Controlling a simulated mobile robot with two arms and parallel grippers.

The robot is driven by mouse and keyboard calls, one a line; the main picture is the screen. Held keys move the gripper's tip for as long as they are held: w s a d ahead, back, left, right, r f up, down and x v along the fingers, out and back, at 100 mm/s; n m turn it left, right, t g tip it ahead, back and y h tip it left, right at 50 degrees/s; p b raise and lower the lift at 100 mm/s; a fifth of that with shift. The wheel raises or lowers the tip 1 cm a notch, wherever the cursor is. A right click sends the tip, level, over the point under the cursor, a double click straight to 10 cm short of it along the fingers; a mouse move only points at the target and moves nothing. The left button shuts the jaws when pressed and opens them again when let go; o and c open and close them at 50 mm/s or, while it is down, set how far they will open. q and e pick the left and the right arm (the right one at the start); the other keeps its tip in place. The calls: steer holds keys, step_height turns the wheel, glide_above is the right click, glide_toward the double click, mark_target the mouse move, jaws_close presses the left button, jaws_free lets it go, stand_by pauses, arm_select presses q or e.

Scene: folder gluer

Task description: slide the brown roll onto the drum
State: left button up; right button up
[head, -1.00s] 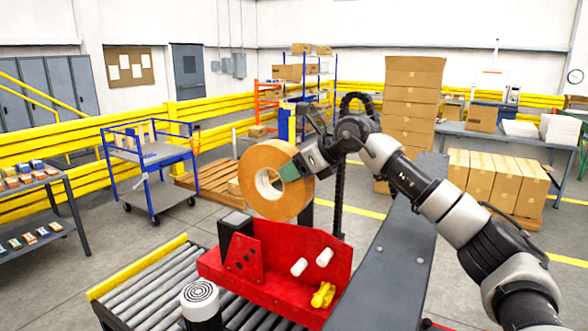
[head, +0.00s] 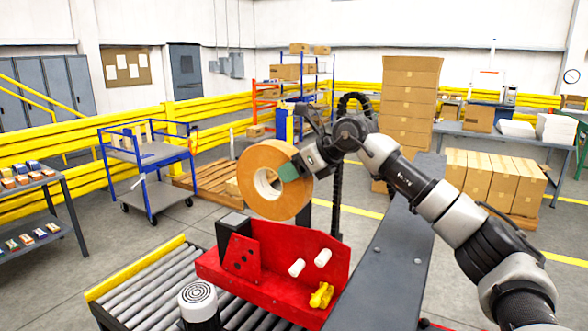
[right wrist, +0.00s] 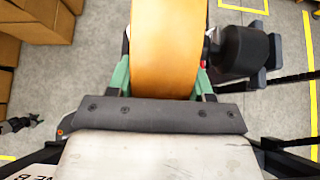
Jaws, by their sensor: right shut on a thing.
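The brown roll (head: 258,202) is a wide tape ring with a pale core, upright with its open side towards the head camera. My right gripper (head: 290,170) is shut on its right rim and holds it above the red machine plate (head: 260,290). In the right wrist view the roll (right wrist: 167,45) stands between the green fingers. I cannot pick out the drum for sure. A dark rounded part (right wrist: 243,52) shows just right of the roll in that view. Two white pegs (head: 323,258) stick out of the red plate. My left gripper is not in view.
A black block (head: 236,228) stands on the red plate below the roll, with a yellow knob (head: 321,295) at the right. A roller conveyor (head: 150,290) lies to the left, and a grey beam (head: 385,265) runs along the right.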

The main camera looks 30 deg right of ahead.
steer(key=shift+w+d+r+p, duration=0.15)
steer(key=shift+w+d+p, duration=0.2)
steer(key=shift+d, duration=0.2)
steer(key=shift+w+d+r+p, duration=0.1)
steer(key=shift+w+d+p, duration=0.25)
steer(key=shift+d, duration=0.15)
steer(key=shift+d, duration=0.15)
stand_by(0.6)
steer(key=shift+w+d+p, duration=0.5)
steer(key=shift+d+p, duration=0.25)
steer(key=shift+d, duration=0.05)
steer(key=shift+w+d+p, duration=0.5)
steer(key=shift+d+p, duration=0.25)
steer(key=shift+d, duration=0.05)
stand_by(0.5)
steer(key=shift+w+d+p, duration=0.6)
steer(key=shift+d+p, duration=0.35)
steer(key=shift+w+d+p, duration=0.55)
steer(key=shift+d+p, duration=0.35)
